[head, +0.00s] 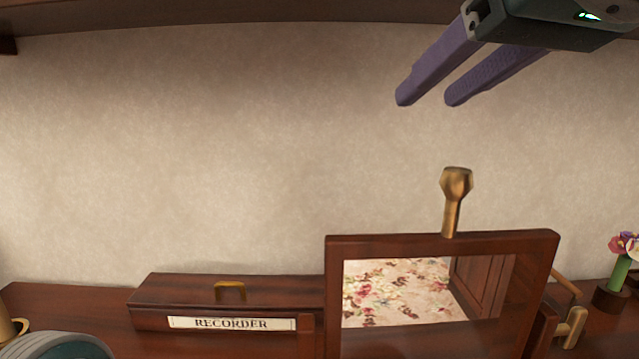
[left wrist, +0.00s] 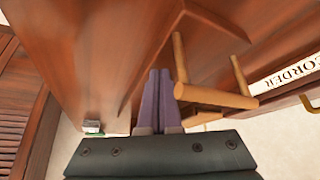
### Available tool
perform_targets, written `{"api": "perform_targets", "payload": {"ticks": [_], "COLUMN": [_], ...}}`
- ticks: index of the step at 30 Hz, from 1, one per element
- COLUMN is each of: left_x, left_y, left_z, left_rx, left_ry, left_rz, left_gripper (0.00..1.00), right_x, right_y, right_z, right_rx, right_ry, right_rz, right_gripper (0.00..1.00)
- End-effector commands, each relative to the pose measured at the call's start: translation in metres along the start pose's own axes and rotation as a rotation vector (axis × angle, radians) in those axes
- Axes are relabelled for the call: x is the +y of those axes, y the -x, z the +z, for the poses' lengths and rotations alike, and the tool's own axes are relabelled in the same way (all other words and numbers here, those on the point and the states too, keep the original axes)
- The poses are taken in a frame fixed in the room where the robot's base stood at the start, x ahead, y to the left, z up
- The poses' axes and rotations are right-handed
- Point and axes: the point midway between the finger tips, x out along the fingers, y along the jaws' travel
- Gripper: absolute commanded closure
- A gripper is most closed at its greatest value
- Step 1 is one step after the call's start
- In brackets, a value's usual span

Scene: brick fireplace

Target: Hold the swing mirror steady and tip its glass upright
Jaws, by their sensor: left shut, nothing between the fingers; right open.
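The swing mirror (head: 440,245) stands at the bottom, right of centre in the head view, with a dark red-brown frame. Its glass (head: 400,290) reflects floral patterns and brown panelling; its lower edge is cut off, and I cannot tell its tilt exactly. A brass-coloured knob on a stem (head: 455,190) rises at its top edge. My right gripper (head: 425,102) is open and empty, high above the mirror. My left gripper (left wrist: 158,75) shows in the left wrist view, shut and empty, in front of a reddish wooden surface; I cannot tell if it touches. It does not clearly show in the head view.
A wooden box labelled RECORDER (head: 160,292) lies left of the mirror. Pale wooden bars (head: 572,328) and a flower in a pot (head: 612,298) are on the right. Similar bars (left wrist: 215,96) are close beside my left fingers. A dark shelf (head: 200,18) crosses the top.

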Motion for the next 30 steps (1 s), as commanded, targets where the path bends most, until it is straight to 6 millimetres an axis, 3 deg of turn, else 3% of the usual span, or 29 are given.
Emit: {"api": "perform_targets", "payload": {"ticks": [15,26,30], "left_x": [-0.001,-0.001,-0.001], "left_y": [0.044,0.045,0.056], "left_z": [-0.03,-0.03,-0.03], "left_rx": [0.01,0.011,0.01], "left_ry": [-0.002,-0.003,-0.003], "left_rz": [-0.002,-0.002,-0.004], "left_gripper": [1.0,1.0,1.0], "right_x": [0.0,0.0,0.0], "right_y": [0.024,0.024,0.026], "right_z": [-0.045,-0.046,-0.05], "right_rx": [0.0,0.0,0.0], "right_ry": [0.0,0.0,0.0], "right_rz": [0.0,0.0,0.0], "right_gripper": [0.55,0.55,0.55]}}
